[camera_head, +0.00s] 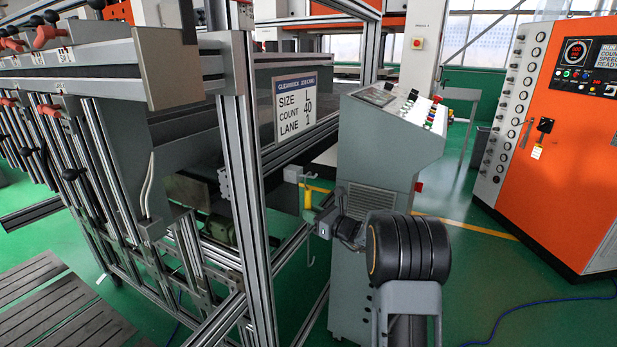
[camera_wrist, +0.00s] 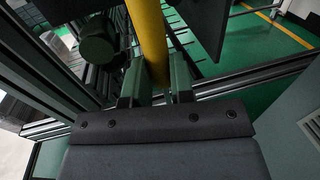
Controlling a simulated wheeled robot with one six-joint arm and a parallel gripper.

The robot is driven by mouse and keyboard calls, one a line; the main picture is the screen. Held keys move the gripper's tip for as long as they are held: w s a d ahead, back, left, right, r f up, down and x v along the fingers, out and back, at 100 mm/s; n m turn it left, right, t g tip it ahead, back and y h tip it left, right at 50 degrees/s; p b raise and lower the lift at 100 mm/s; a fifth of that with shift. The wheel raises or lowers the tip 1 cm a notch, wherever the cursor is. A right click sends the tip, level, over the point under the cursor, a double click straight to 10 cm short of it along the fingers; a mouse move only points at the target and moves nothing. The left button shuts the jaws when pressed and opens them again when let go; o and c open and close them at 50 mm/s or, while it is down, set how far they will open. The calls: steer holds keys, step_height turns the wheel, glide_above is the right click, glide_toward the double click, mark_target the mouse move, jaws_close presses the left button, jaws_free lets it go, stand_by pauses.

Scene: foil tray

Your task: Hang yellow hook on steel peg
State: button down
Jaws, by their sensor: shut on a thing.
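The yellow hook (camera_head: 308,200) is upright in the head view, with a short yellow arm at its top and a thin grey rod below that ends in a small curl. My gripper (camera_head: 316,214) is shut on its yellow shaft. In the wrist view the yellow shaft (camera_wrist: 151,42) runs up between the two fingers of my gripper (camera_wrist: 157,88). A small pale bracket (camera_head: 292,174) on the frame stands just left of the hook's top, and a short stub there seems to be the steel peg (camera_head: 310,176). I cannot tell whether the hook touches it.
An aluminium frame post (camera_head: 252,200) stands left of my gripper. A grey control console (camera_head: 375,150) stands close behind and right. An orange cabinet (camera_head: 565,150) is at the far right. Green floor (camera_head: 480,270) is open at right.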

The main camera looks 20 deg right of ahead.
steer(key=c, duration=0.9)
jaws_free()
